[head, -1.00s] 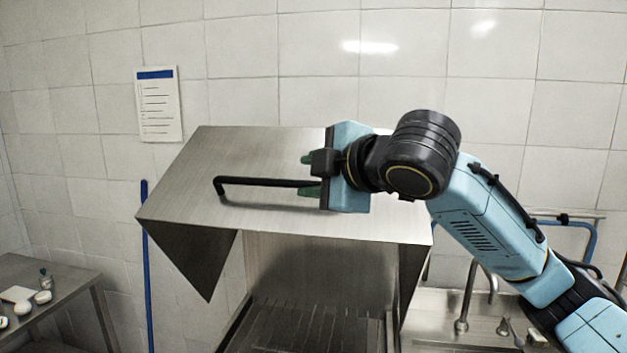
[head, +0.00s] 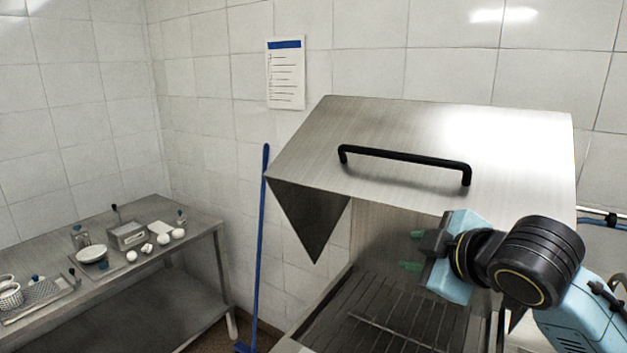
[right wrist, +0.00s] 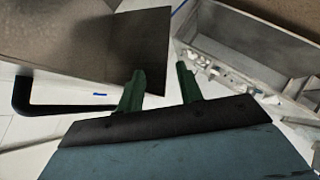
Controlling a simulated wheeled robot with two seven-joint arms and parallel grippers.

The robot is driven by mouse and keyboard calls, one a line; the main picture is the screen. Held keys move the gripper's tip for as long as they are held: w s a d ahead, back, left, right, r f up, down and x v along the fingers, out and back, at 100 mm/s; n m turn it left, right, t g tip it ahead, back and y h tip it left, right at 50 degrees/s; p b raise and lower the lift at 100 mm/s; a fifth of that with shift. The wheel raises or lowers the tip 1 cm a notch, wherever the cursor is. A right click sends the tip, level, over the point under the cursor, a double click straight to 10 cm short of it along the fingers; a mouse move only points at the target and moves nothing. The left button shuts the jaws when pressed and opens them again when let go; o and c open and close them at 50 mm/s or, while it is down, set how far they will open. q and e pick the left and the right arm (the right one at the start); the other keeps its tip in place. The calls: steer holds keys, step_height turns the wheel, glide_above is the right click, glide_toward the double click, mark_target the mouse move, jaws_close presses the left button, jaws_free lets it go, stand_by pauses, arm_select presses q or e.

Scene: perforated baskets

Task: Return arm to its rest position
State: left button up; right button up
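My right gripper (head: 413,251) is open and empty, in front of the open bay, below and apart from the black handle (head: 405,158). Its two green fingers stand apart in the right wrist view (right wrist: 160,88). The handle is on the sloped front of a raised steel hood (head: 320,135). In the right wrist view the handle (right wrist: 20,95) is at the left, clear of the fingers. My right arm comes in from the lower right and hides part of the bay. My left gripper is out of view.
Under the hood is a bay with a dark slatted rack (head: 375,315). A steel table (head: 120,290) at left holds a white bowl (head: 92,253), a perforated basket (head: 35,300) and small items. A blue pole (head: 259,240) leans against the wall beside the hood.

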steer(key=s+f+m+g, duration=0.25)
steer(key=s+f, duration=0.25)
steer(key=f, duration=0.7)
steer(key=s+d+f+m+g+h, duration=0.25)
steer(key=s+f+m, duration=0.25)
steer(key=s+f, duration=0.6)
steer(key=s+d+f+m+g+h, duration=0.1)
steer(key=s+d+f+m+g, duration=0.3)
steer(key=s+f, duration=0.7)
step_height(320, 180, down, 29)
steer(key=s+a+b, duration=0.1)
steer(key=s+b, duration=0.2)
steer(key=b, duration=0.5)
steer(key=s+d+f+b, duration=0.1)
steer(key=s+f+b, duration=0.2)
steer(key=s+f, duration=0.5)
steer(key=s+d+f+g+b, duration=0.1)
steer(key=s+f+b, duration=0.2)
steer(key=s+f, duration=0.5)
step_height(320, 180, down, 7)
steer(key=shift+s+d+r+g+b, duration=0.2)
steer(key=shift+s+d+g+b, duration=0.05)
steer(key=shift+d+g+b, duration=0.1)
